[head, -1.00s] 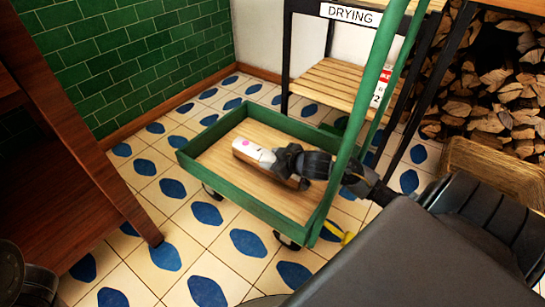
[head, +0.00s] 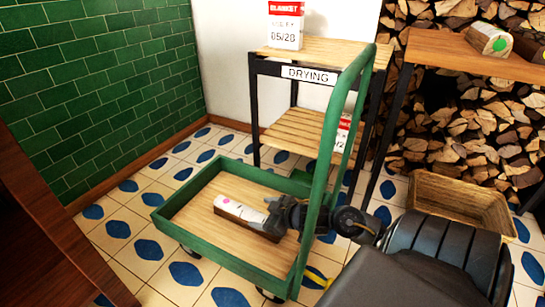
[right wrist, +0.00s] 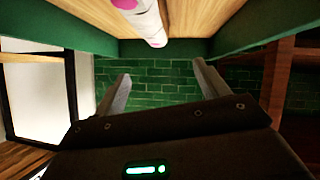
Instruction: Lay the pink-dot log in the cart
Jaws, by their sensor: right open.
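The pink-dot log (head: 241,211), pale with a brown side and a pink dot near its left end, lies on the wooden bed of the green cart (head: 217,252). It also shows at the top of the right wrist view (right wrist: 147,18). My right gripper (head: 268,212) is at the log's right end and partly hides it in the head view. In the right wrist view, its two fingers (right wrist: 161,85) are spread, with nothing between them. My left gripper is out of view.
The cart's tall green handle (head: 333,140) rises beside my right arm. A drying rack (head: 290,128) stands behind it. At right are a wooden table (head: 450,55) bearing a green-dot log (head: 490,38), a wicker basket (head: 455,200) and stacked firewood. Tiled floor is clear at left.

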